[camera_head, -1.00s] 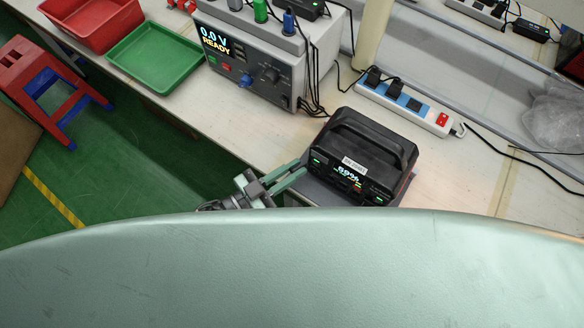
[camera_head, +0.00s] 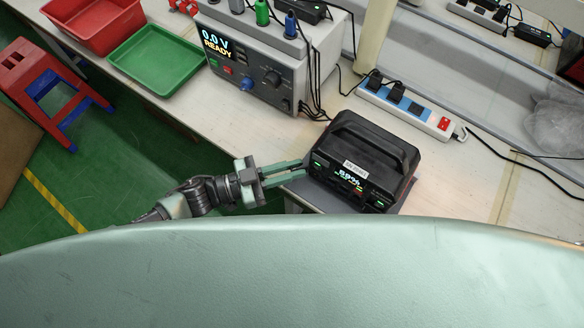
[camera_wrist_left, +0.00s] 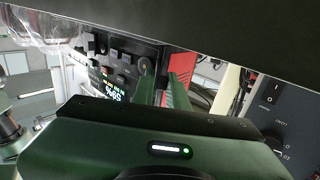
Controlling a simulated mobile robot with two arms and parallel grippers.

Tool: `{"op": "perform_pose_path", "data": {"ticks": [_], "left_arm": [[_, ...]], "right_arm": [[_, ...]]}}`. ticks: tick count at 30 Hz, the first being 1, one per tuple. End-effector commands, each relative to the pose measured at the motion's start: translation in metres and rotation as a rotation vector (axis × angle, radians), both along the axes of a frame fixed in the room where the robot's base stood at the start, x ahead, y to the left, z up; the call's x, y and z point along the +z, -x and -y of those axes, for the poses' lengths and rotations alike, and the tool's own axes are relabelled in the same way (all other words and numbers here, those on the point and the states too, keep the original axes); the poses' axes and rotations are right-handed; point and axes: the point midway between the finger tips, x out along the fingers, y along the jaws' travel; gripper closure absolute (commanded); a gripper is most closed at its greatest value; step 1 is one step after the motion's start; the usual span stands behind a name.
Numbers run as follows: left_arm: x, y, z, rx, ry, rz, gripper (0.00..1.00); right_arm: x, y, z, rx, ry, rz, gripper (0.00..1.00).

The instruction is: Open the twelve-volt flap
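The black power station (camera_head: 372,150) with a top handle stands near the front edge of the bench. In the left wrist view the two green fingers (camera_wrist_left: 162,88) are apart in front of the dark front panel (camera_wrist_left: 125,62). I cannot make out the twelve-volt flap, or whether the fingertips touch the panel. My right gripper is not in view.
A grey bench instrument (camera_head: 262,60) reading 0.0 V stands behind to the left, with cables. A power strip (camera_head: 408,108) lies behind the station. Green tray (camera_head: 155,58) and red bin (camera_head: 95,22) sit far left. A red and blue stool (camera_head: 50,90) stands on the floor.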

Motion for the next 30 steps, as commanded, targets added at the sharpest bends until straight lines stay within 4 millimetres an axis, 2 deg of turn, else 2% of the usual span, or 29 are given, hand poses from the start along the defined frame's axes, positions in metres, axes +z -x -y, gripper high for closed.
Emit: {"op": "perform_pose_path", "data": {"ticks": [1, 2, 13, 24, 30], "left_arm": [[0.001, -0.002, -0.001, 0.003, 0.000, 0.002, 0.73], [0.001, -0.001, -0.001, 0.003, 0.000, 0.002, 0.67], [-0.001, 0.001, -0.005, 0.001, -0.001, 0.001, 0.67], [-0.002, 0.017, -0.060, 0.002, -0.002, -0.001, 0.67], [0.000, 0.020, -0.075, 0.002, 0.000, 0.001, 0.67]], "right_arm": [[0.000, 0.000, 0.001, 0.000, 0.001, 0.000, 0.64], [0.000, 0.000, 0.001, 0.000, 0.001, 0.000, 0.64], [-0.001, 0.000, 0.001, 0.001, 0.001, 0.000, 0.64], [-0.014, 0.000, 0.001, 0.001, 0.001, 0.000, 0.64], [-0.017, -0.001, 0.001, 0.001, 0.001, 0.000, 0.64]]}}
